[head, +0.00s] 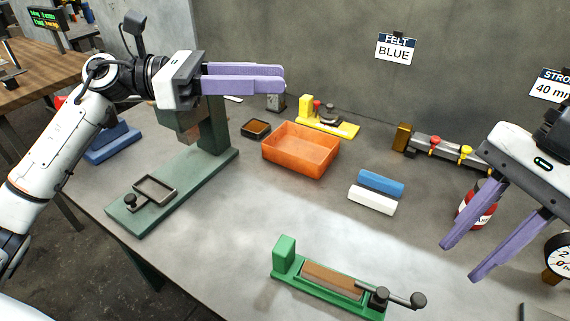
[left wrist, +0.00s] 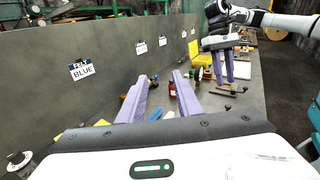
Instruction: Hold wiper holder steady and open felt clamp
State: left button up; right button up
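The wiper holder is a long green fixture (head: 291,282) at the front middle of the grey table, with a green block at its left end. A brown strip (head: 334,278) lies along it. The felt clamp appears to be the dark lever with round knobs (head: 400,298) at its right end; I cannot tell whether it is open or closed. My left gripper (head: 283,84) is raised at the back left, far from the holder, open and empty; its spread fingers show in the left wrist view (left wrist: 160,77). My right gripper (head: 460,262) is open and empty, above and right of the holder.
An orange bin (head: 300,150) stands mid-table, with blue (head: 381,183) and white (head: 372,200) blocks to its right. A green stand (head: 185,178) is at left. A red can (head: 477,205) is by my right gripper. A "FELT BLUE" sign (head: 394,50) hangs behind.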

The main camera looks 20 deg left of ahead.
pick_arm(q)
jog(key=s+d+f+m+g+y, duration=0.1)
jog(key=s+d+f+m+g, duration=0.3)
jog(key=d+m, duration=0.35)
jog(key=m+g+y, duration=0.4)
jog(key=m+y, duration=0.9)
jog(key=m, duration=0.3)
send_over(285, 242)
jog(key=d, duration=0.1)
notch_tip(285, 242, down, 10)
jog(key=shift+s+d+f, duration=0.1)
jog(key=shift+d, duration=0.05)
jog(key=shift+a+f+m+y, duration=0.15)
jog(key=shift+a+m+y, duration=0.4)
jog(key=shift+y, duration=0.25)
jog(key=shift+a+f, duration=0.1)
jog(key=shift+f, duration=0.2)
notch_tip(285, 242, down, 10)
jog(key=shift+r, duration=0.2)
jog(key=shift+c, duration=0.2)
